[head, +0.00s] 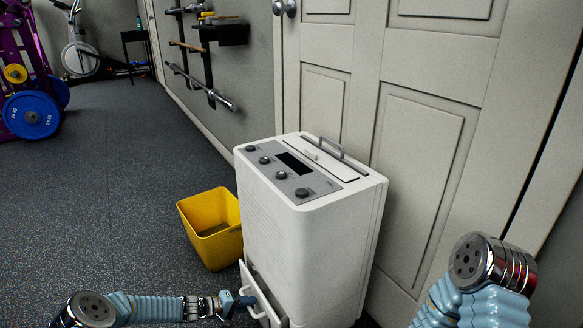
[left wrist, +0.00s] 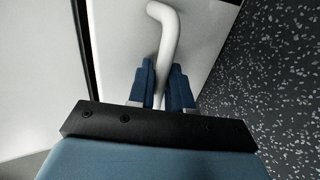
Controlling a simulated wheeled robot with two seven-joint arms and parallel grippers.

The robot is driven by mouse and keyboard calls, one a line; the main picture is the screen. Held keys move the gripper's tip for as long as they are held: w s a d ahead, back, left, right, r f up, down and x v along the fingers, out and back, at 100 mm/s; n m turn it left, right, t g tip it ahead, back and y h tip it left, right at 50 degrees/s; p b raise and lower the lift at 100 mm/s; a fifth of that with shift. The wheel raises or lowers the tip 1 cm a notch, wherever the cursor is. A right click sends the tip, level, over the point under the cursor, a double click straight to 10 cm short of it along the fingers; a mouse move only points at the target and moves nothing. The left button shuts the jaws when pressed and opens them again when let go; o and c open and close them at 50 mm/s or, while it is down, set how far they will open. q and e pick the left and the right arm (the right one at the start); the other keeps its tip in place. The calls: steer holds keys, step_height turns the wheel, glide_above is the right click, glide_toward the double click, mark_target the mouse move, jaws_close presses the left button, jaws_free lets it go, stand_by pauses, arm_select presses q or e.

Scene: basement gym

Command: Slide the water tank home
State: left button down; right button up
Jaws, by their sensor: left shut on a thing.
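The white dehumidifier (head: 305,235) stands upright against the door, with a grey control panel on top. Its water tank (head: 265,297) shows low on its left side, sticking out of the body. My left gripper (head: 243,303) is at the tank's outer face. In the left wrist view, the blue fingers (left wrist: 166,88) are shut around a bent white handle (left wrist: 167,25) on the tank's pale face (left wrist: 122,45). The inside of the tank and how far it sits in the slot are hard to see. My right gripper is out of view; only part of that arm shows at lower right.
A yellow bin (head: 213,228) stands on the dark speckled floor, just left of the dehumidifier. A closed pale door (head: 420,150) is right behind it. Wall racks with bars (head: 205,85) and gym equipment are farther back.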

arm_select(q)
steer(key=shift+w+d+f+b, duration=0.1)
steer(key=shift+w+d+b, duration=0.3)
steer(key=shift+d, duration=0.4)
steer(key=shift+w+d+f+b, duration=0.1)
steer(key=shift+w+d+b, duration=0.25)
steer(key=shift+d, duration=0.4)
steer(key=c, duration=1)
jaws_free()
steer(key=shift+o, duration=0.2)
steer(key=shift+r, duration=0.1)
steer(key=shift+a, duration=0.15)
steer(key=shift+c, duration=0.2)
steer(key=p+v, duration=0.3)
steer(key=v, duration=0.6)
